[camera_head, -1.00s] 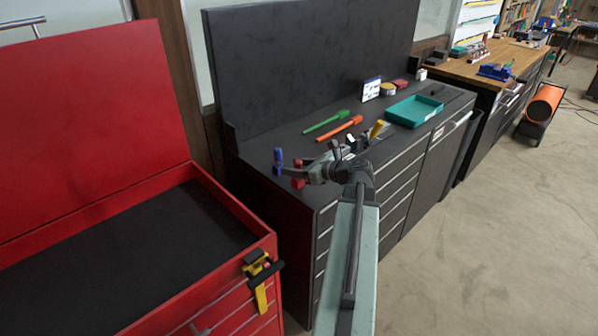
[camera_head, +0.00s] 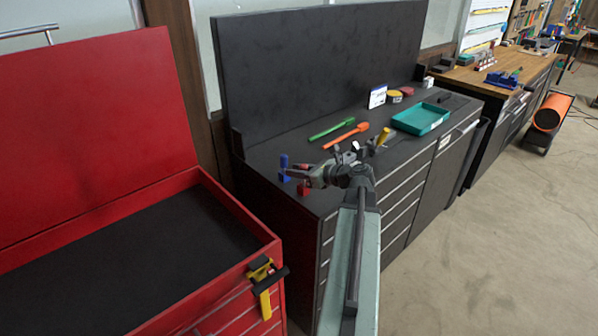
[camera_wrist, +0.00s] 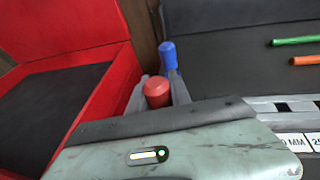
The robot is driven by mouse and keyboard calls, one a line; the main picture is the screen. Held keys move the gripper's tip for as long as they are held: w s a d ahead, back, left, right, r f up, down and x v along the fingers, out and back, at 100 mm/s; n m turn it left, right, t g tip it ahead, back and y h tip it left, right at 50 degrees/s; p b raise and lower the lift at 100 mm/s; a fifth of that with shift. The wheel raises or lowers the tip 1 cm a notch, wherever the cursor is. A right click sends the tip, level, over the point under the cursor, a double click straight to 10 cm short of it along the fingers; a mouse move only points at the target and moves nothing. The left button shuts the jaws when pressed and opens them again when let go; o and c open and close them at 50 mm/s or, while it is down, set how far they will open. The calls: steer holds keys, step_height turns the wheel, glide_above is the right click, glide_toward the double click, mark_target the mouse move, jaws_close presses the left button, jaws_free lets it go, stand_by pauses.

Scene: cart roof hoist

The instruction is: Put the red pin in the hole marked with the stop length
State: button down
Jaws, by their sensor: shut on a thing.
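The red pin (camera_wrist: 157,90) stands between the two fingers of my gripper (camera_wrist: 158,88) in the wrist view, and the fingers are shut on it. In the head view my gripper (camera_head: 300,172) is at the near left end of the dark workbench, with the red top showing at the fingers and a red block (camera_head: 304,189) just below. I cannot tell whether the pin is clear of that block.
A blue pin (camera_head: 284,164) stands just beyond my fingertips. Green (camera_head: 330,129) and orange (camera_head: 346,134) tools, a teal tray (camera_head: 420,118), a yellow-handled thing (camera_head: 383,136) and a small white sign (camera_head: 377,97) are on the bench. An open red chest (camera_head: 240,225) is at left.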

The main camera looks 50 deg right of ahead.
steer(key=d+f+p+v, duration=0.1)
steer(key=d+p+v, duration=0.2)
steer(key=v, duration=1.3)
steer(key=shift+d, duration=0.2)
